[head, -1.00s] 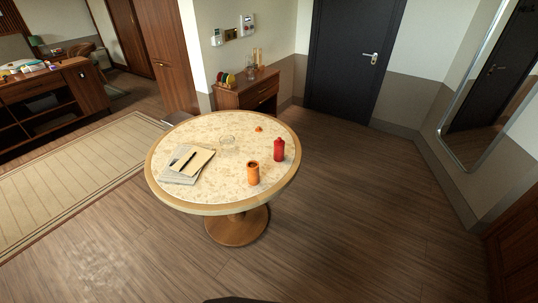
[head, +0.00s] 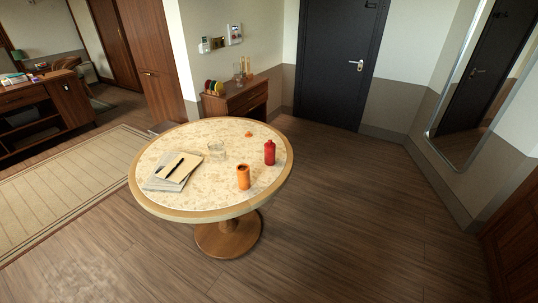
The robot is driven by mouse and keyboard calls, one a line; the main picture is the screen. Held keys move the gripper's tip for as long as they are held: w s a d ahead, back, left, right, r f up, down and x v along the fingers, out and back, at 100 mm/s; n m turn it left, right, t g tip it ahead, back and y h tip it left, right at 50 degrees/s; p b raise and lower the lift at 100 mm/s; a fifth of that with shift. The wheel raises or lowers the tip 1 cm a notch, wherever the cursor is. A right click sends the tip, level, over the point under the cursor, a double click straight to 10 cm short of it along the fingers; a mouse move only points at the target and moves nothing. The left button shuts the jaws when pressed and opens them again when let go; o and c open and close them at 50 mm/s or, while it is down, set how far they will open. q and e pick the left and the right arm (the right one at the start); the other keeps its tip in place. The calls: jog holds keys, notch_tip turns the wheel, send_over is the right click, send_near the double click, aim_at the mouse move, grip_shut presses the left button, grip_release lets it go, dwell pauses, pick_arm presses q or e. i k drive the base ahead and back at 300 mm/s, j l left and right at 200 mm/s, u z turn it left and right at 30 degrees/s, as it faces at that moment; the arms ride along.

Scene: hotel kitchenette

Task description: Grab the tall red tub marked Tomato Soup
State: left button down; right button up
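A red container (head: 270,153) with a narrower top stands upright near the right edge of the round table (head: 215,214). It is the only red upright container I see on the table; any label on it is too small to read. An orange cylinder (head: 243,177) with a dark top stands in front of it and to its left, apart from it. Neither of my grippers shows in the head view.
A clear glass (head: 216,149), a notebook with a pen (head: 173,168) and a small orange item (head: 248,134) are also on the table. A wooden cabinet (head: 248,98) stands behind. Floor (head: 360,215) to the right is clear.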

aim_at(270, 152)
jog(key=i+l+u, duration=0.4)
jog(key=l, duration=0.25)
jog(key=i+l+u, duration=0.25)
jog(key=l, duration=0.15)
jog(key=i+l+u, duration=0.2)
jog(key=l, duration=0.2)
jog(key=k, duration=0.1)
